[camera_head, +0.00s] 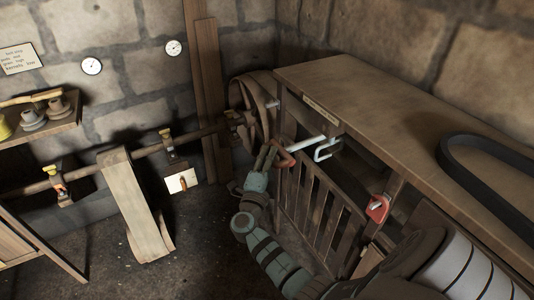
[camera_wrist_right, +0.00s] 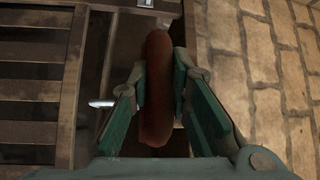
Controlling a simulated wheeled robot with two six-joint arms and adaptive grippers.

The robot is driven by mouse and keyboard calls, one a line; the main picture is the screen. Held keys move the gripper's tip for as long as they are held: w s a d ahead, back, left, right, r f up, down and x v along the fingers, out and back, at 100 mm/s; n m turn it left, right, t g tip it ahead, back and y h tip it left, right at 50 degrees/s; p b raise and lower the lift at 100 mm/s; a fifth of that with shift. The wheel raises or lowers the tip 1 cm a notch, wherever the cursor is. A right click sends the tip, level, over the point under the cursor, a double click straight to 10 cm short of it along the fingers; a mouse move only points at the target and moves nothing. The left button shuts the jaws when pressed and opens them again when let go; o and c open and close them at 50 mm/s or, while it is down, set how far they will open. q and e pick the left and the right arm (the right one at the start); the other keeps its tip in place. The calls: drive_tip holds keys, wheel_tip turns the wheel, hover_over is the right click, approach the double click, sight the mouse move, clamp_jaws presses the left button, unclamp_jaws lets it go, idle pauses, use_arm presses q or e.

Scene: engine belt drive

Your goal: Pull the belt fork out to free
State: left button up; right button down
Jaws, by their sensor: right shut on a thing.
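The belt fork shows in the head view as a pale rod (camera_head: 306,144) with a red-orange handle (camera_head: 287,160) at its left end. A pale U-shaped prong piece (camera_head: 326,151) sits near the rod's right end, by the bench front. My right gripper (camera_head: 270,157) is at the handle. In the right wrist view the red-brown handle (camera_wrist_right: 157,90) stands between the two fingers of my right gripper (camera_wrist_right: 163,85), shut on it. A short metal rod end (camera_wrist_right: 101,103) shows left of the fingers. My left gripper is not in view.
A wooden bench (camera_head: 350,88) with slatted front (camera_head: 318,200) carries a black belt (camera_head: 480,165). A red handle (camera_head: 378,208) hangs on its front. Floor below is open.

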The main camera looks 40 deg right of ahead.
drive_tip(key=shift+a+f, duration=0.1)
drive_tip(key=c, duration=1.5)
unclamp_jaws()
drive_tip(key=shift+w+a, duration=0.15)
drive_tip(key=shift+a, duration=0.05)
drive_tip(key=shift+o, duration=0.2)
drive_tip(key=r+v, duration=0.1)
drive_tip(key=v, duration=0.6)
drive_tip(key=shift+s+a+f, duration=0.15)
drive_tip(key=shift+s+f, duration=0.05)
drive_tip(key=shift+f, duration=0.3)
